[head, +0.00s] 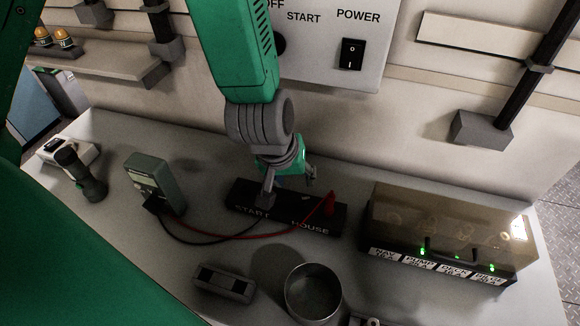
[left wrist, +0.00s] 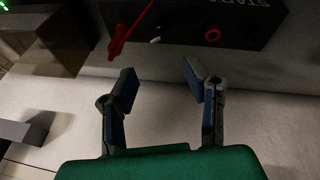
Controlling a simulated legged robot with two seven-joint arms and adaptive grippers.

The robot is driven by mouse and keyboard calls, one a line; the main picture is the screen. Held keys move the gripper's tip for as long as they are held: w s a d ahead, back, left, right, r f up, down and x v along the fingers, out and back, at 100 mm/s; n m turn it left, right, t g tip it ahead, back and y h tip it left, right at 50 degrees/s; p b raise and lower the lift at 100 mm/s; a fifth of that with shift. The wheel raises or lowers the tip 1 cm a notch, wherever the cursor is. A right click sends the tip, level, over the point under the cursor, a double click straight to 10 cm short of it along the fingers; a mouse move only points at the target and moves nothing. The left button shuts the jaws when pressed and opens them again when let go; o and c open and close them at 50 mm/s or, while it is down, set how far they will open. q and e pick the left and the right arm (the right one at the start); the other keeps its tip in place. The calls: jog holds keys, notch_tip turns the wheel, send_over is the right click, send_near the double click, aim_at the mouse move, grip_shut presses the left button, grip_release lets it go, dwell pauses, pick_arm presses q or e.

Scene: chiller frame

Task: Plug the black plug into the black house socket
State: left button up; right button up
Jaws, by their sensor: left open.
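The black socket box (head: 290,212), labelled START and HOUSE, lies on the bench in the head view. It also shows along the top of the left wrist view (left wrist: 262,22), with a red-ringed socket (left wrist: 213,35). A red plug (head: 329,202) stands at its HOUSE end and shows in the left wrist view (left wrist: 120,38). My left gripper (head: 290,187) is open over the box's back edge, its fingers (left wrist: 158,78) apart with nothing between them. A black lead (head: 205,242) runs toward the box's START end. I cannot make out the black plug or the black house socket.
A green meter (head: 154,183) stands left of the box, with a flashlight (head: 80,175) beyond it. A metal cup (head: 313,292) and a grey block (head: 224,283) are in front. A breaker box (head: 450,225) with a smoky cover stands right. A wall panel (head: 340,45) is behind.

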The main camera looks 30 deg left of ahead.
pick_arm(q)
jog(key=v, duration=0.4)
jog(key=shift+s+r, duration=0.15)
jog(key=shift+r, duration=0.2)
dwell(0.3)
